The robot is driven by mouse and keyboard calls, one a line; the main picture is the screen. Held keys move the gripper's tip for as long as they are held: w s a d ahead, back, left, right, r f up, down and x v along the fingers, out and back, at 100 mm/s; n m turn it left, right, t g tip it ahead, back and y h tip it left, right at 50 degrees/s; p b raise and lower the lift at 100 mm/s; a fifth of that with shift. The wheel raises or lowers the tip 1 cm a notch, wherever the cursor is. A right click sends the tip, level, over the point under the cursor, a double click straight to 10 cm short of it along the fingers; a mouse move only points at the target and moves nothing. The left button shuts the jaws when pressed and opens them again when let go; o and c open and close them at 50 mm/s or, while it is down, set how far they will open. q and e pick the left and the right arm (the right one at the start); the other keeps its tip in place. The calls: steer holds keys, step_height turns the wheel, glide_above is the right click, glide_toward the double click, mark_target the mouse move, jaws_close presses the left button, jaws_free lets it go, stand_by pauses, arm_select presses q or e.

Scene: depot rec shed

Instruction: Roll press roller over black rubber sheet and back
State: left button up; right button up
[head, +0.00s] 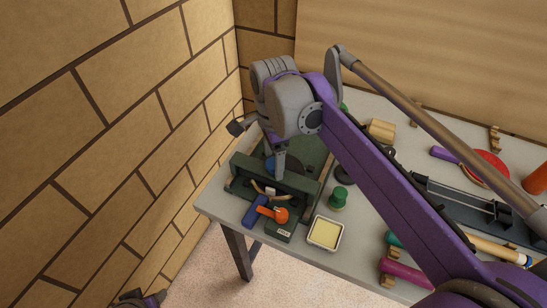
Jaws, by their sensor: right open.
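A dark green press-like unit (300,191) stands at the left end of the table, with a raised front wall and a darker flat surface behind it. My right arm reaches over it from the right. My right gripper (259,148) is open at its left part, with one finger pointing down inside the unit. A blue rounded part shows beside that finger; I cannot tell if it is the press roller or if they touch. The black rubber sheet cannot be made out clearly; the wrist hides part of the unit. My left gripper (140,299) is only partly visible at the bottom edge, away from the table.
In front of the unit lie a blue block (254,211), an orange-headed tool (280,215) and a cream-filled tray (325,233). A green knob-like piece (338,197) stands to the right. A brick wall (130,120) rises close on the left.

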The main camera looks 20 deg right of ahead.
jaws_close()
stand_by(0.4)
